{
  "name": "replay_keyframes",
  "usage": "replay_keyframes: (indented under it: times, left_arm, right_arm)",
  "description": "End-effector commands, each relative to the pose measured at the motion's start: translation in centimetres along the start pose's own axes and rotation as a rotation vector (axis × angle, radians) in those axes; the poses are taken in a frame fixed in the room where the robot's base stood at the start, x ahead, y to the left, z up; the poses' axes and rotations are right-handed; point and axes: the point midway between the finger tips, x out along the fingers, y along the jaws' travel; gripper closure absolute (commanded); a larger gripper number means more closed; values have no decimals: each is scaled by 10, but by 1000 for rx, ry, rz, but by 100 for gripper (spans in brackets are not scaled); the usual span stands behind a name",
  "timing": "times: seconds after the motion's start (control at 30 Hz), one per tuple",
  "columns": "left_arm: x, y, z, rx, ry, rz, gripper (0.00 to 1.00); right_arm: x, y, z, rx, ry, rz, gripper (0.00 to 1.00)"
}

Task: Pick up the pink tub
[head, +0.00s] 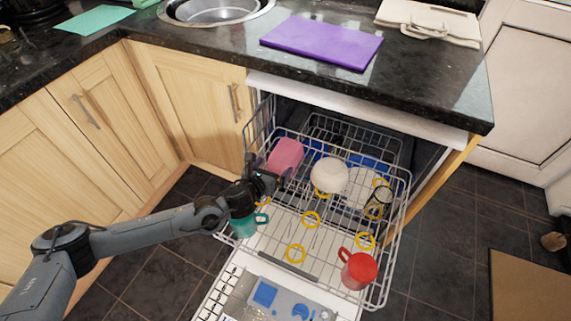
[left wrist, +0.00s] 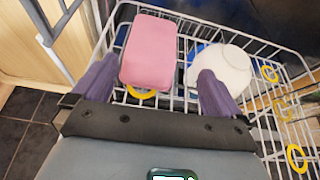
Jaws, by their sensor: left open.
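The pink tub (head: 285,155) sits in the back left of the pulled-out dishwasher rack (head: 281,238). In the left wrist view the tub (left wrist: 150,52) shows its flat pink face, with a yellow ring just below it. My left gripper (head: 270,181) is at the rack's left side, just in front of the tub. In the left wrist view its two purple-grey fingers (left wrist: 156,72) are spread wide and empty, one on each side of the tub's lower end. I cannot tell whether they touch it. My right gripper is not in view.
A white round dish (head: 329,175) stands right of the tub, close to my right-hand finger in the wrist view. A teal mug (head: 247,227) is below my gripper; a red mug (head: 358,269) and a glass (head: 378,204) are farther right. The granite counter (head: 420,92) overhangs behind.

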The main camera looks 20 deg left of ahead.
Motion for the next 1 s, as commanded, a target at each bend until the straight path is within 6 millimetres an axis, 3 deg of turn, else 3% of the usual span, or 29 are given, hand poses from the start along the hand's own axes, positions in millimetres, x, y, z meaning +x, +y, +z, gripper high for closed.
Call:
replay_keyframes:
  times: [0.1,0.4,0.67,1.0]
  left_arm:
    - [12,8,-3,44,-12,5,0]
    - [51,9,-2,52,-13,6,0]
    - [66,10,-1,51,-12,6,0]
    - [105,11,0,50,-13,6,0]
  right_arm:
    - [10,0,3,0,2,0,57]
    - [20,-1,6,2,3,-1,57]
    - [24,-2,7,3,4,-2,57]
    - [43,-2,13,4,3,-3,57]
